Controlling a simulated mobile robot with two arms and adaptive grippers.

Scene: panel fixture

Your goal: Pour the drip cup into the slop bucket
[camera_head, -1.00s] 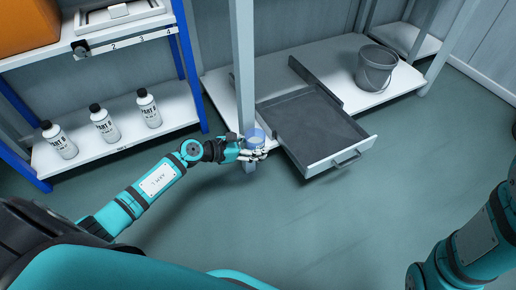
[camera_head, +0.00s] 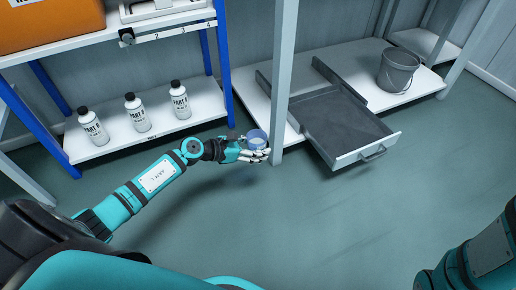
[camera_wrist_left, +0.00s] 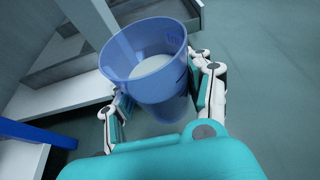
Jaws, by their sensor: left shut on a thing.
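My left gripper (camera_head: 254,153) is shut on a blue translucent drip cup (camera_head: 257,137) and holds it off the floor, just left of a grey post. In the left wrist view the drip cup (camera_wrist_left: 148,88) is between the two fingers (camera_wrist_left: 160,100), with pale content inside. It looks roughly upright. The grey slop bucket (camera_head: 398,70) stands on the low white shelf at the right, well apart from the cup, with its handle hanging at the front. Of my right arm only a link shows at the lower right; its gripper is out of view.
A grey post (camera_head: 284,75) stands between the cup and the bucket. An open dark drawer (camera_head: 345,122) juts out from the low shelf (camera_head: 345,60) before the bucket. Several white bottles (camera_head: 138,112) stand on the left rack. The floor in front is clear.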

